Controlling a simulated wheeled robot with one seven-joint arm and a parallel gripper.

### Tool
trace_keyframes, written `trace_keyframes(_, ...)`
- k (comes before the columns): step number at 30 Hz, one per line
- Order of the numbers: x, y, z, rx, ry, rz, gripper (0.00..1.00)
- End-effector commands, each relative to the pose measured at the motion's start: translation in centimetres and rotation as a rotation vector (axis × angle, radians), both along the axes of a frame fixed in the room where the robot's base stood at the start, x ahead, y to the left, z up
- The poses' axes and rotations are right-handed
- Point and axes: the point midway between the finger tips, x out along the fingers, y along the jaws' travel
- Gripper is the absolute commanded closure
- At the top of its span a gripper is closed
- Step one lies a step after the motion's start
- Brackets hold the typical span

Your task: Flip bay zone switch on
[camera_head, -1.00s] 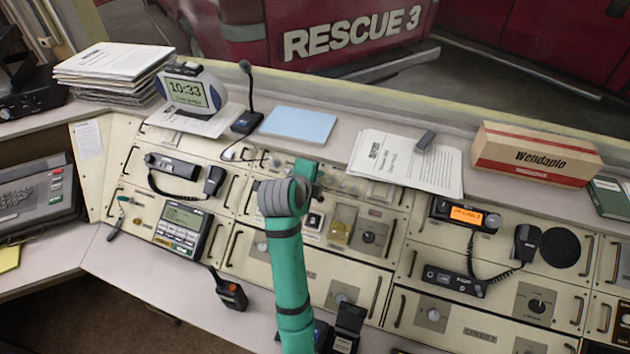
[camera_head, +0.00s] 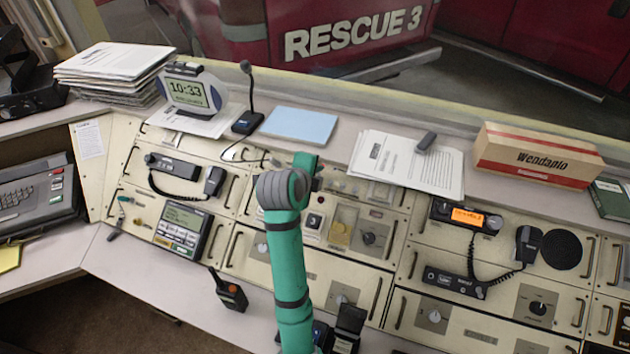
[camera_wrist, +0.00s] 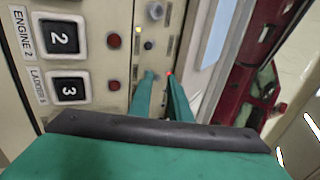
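The console panel (camera_wrist: 110,15) fills the left of the wrist view. A row of small switches and knobs, such as a dark knob (camera_wrist: 149,45), runs down it. My gripper (camera_wrist: 160,74) has two green fingers, a narrow gap apart, with their tips at the lower end of this row.
In the head view, a desk microphone (camera_head: 247,120), a blue folder (camera_head: 299,125) and papers (camera_head: 385,165) lie behind the arm. A radio (camera_head: 465,215) is to the right.

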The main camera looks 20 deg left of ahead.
Motion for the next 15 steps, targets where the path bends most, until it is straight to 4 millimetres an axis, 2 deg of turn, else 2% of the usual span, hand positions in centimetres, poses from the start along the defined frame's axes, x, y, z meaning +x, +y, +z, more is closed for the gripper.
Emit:
trace_keyframes(8,-1.0,-0.4,1.6,0.000,0.000,-0.005,0.83)
trace_keyframes(15,-2.0,0.1,3.0,0.000,0.000,0.001,0.83)
